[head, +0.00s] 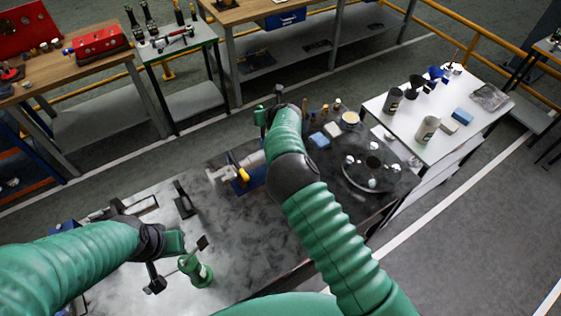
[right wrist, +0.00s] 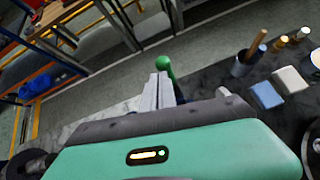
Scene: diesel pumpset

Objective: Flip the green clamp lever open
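A green rounded knob on a stem (right wrist: 164,64), which looks like the clamp lever's handle, shows in the right wrist view just beyond my right fingertips. My right gripper (right wrist: 158,82) has its two pale fingers together with nothing visible between them; whether they touch the lever is unclear. In the head view my right gripper (head: 272,106) is at the bench's far side, partly hidden by my forearm. The clamp's body cannot be made out. My left gripper (head: 178,264) is open over the near left of the bench, its dark fingers apart, beside a green cylindrical item (head: 196,271).
The grey bench (head: 225,225) holds a pipe part with a yellow handle (head: 243,175), a black bracket (head: 183,199) and a dark round flange (head: 372,165). A blue block (head: 319,140) sits nearby. A white table (head: 460,140) with cups stands at right.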

